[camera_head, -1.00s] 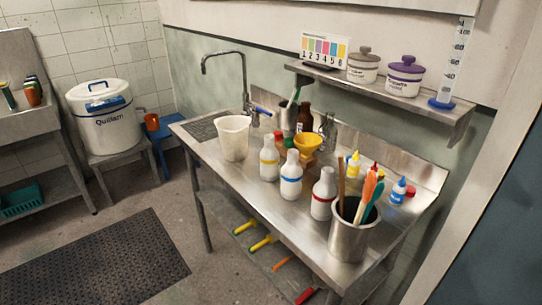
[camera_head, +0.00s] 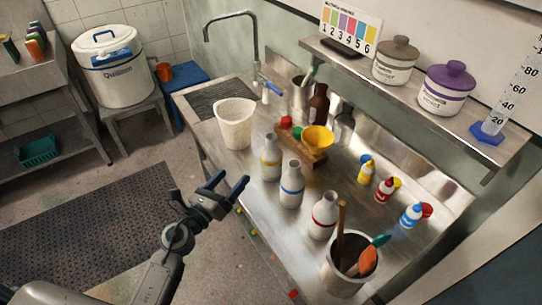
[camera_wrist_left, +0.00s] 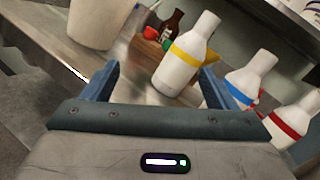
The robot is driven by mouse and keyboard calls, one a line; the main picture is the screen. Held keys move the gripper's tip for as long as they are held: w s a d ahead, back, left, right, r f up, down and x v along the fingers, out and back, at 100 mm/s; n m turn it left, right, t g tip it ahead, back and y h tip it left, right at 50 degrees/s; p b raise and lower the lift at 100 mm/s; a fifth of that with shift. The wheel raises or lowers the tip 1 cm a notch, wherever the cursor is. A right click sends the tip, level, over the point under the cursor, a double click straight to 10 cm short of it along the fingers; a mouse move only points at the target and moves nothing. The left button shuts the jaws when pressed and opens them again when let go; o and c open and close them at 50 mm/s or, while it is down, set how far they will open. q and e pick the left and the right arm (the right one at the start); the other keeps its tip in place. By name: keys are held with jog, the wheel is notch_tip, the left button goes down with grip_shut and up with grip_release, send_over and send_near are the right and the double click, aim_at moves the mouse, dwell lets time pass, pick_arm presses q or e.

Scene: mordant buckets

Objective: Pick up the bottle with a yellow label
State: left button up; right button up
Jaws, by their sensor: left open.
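The white bottle with a yellow label (camera_head: 271,160) stands upright on the steel table, leftmost in a row of three white bottles. In the left wrist view the yellow-label bottle (camera_wrist_left: 186,58) is ahead, between the finger directions and nearer the right finger. My left gripper (camera_head: 230,184) is open and empty, in front of the table's front edge and apart from the bottle. Its blue fingers also show in the left wrist view (camera_wrist_left: 160,80). My right gripper is not in view.
Beside it stand a blue-label bottle (camera_head: 291,187) and a red-label bottle (camera_head: 323,217). A white pitcher (camera_head: 236,127) is to the left, a wooden rack with a yellow funnel (camera_head: 318,137) behind.

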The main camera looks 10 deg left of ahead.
aim_at(263, 163)
pick_arm(q)
jog(key=m, duration=0.2)
jog(key=d+m+g+h, duration=0.1)
jog(key=d+m+h, duration=0.1)
jog(key=m, duration=0.1)
jog(key=shift+w+d+r+m+g, duration=0.1)
jog(key=shift+d+r+m+g, duration=0.2)
jog(key=shift+r+g, duration=0.1)
jog(key=shift+d+m+g, duration=0.3)
jog(key=shift+m, duration=0.3)
jog(key=shift+w+d+m+h+p, duration=0.2)
jog(key=shift+d+m+h+p, duration=0.1)
jog(key=shift+p, duration=0.15)
jog(key=p+x, duration=0.1)
jog(key=x, duration=0.3)
jog(key=shift+w+d, duration=0.2)
jog(key=shift+w, duration=0.05)
jog(key=p+x, duration=0.2)
jog(key=x, duration=0.2)
jog(key=shift+w+d+r+p, duration=0.1)
jog(key=shift+w+r+p, duration=0.15)
jog(key=shift+w+p, duration=0.2)
jog(key=shift+w+d+f, duration=0.2)
jog(key=shift+w, duration=0.05)
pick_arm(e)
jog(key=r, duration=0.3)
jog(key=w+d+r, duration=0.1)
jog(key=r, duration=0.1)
